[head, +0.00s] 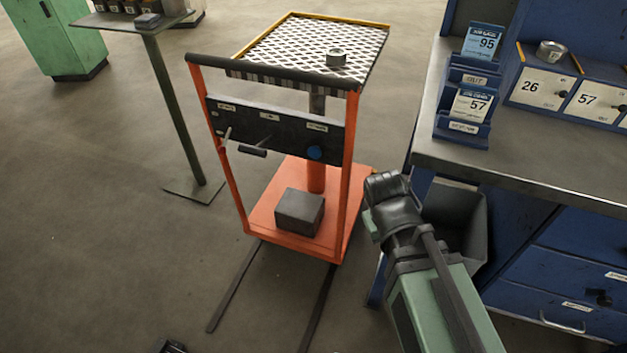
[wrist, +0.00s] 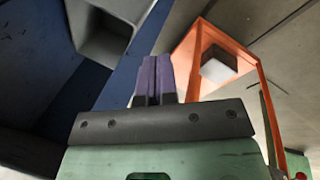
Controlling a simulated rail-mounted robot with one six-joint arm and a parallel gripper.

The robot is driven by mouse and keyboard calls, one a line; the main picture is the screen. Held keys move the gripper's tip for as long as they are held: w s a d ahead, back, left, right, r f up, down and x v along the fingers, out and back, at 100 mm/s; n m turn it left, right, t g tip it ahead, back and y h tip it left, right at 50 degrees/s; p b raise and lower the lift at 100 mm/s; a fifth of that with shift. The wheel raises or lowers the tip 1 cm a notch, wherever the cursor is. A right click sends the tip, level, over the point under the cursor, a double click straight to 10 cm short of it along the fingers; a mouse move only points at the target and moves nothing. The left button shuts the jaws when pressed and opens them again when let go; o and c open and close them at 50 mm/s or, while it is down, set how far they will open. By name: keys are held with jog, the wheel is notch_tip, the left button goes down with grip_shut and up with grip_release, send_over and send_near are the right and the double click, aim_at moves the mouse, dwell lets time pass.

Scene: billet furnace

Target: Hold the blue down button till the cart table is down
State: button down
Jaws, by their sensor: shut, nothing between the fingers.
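The orange cart (head: 350,190) stands mid-floor in the head view. The round blue button (head: 315,153) is on the right of the cart's dark panel (head: 275,135). My gripper (wrist: 156,65) has its two purple fingers together and empty in the wrist view. In the head view my wrist is right of the cart, apart from the button, and hides the fingers. The wrist view also shows part of the cart (wrist: 185,55), but not the button clearly.
A grey block (head: 300,210) sits on the cart's base. A workbench (head: 520,175) with numbered holders and drawers stands at the right, with a grey bin (head: 460,215) at its side. Dark rails (head: 235,285) run on the floor. A small stand (head: 175,110) is at left.

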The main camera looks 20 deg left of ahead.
aim_at(317, 155)
jog(key=s+a+f+n+t+b, duration=0.2)
jog(key=a+n+t+b, duration=0.3)
jog(key=a+n, duration=0.35)
jog(key=s+a+f+n+t+b, duration=0.25)
jog(key=a+n+t+b, duration=0.3)
jog(key=a+n, duration=0.3)
jog(key=w+a+r+n+t+y, duration=0.1)
jog(key=a+r+n+t+y, duration=0.2)
jog(key=a+r+n+t, duration=0.2)
notch_tip(317, 155, up, 3)
jog(key=n, duration=0.7)
jog(key=shift+a+r+y, duration=0.2)
jog(key=shift+y, duration=0.1)
jog(key=shift+w, duration=0.15)
jog(key=w, duration=1.4)
jog(key=shift+a, duration=0.4)
